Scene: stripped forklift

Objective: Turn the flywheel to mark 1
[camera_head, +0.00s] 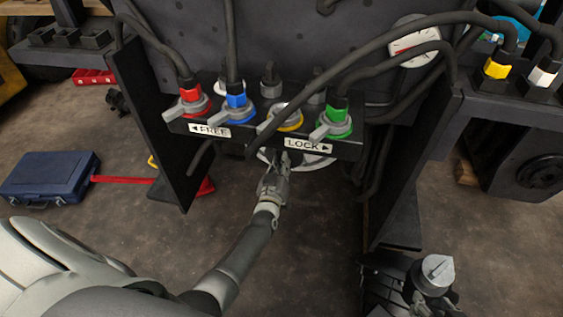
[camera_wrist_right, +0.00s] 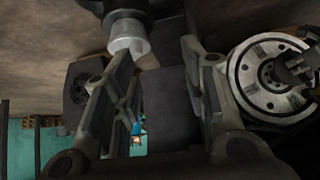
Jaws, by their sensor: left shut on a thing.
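The flywheel (camera_head: 312,161) is a pale metal disc, mostly hidden under the connector panel in the head view. In the right wrist view the flywheel (camera_wrist_right: 246,88) shows its face at the right, with dark marks around its rim. I cannot read which mark is which. My left gripper (camera_head: 275,164) reaches under the panel and is shut on the flywheel; its fingers also show over the disc's hub in the right wrist view (camera_wrist_right: 298,68). My right gripper (camera_wrist_right: 158,62) has its fingers spread, with nothing between them, apart from the flywheel and to its left.
The black panel carries red (camera_head: 189,93), blue (camera_head: 236,101) and green (camera_head: 336,115) connectors with cables, and labels FREE (camera_head: 209,131) and LOCK (camera_head: 308,145). A light grey cylinder (camera_head: 437,269) is at lower right. A blue case (camera_head: 48,178) lies on the floor at left.

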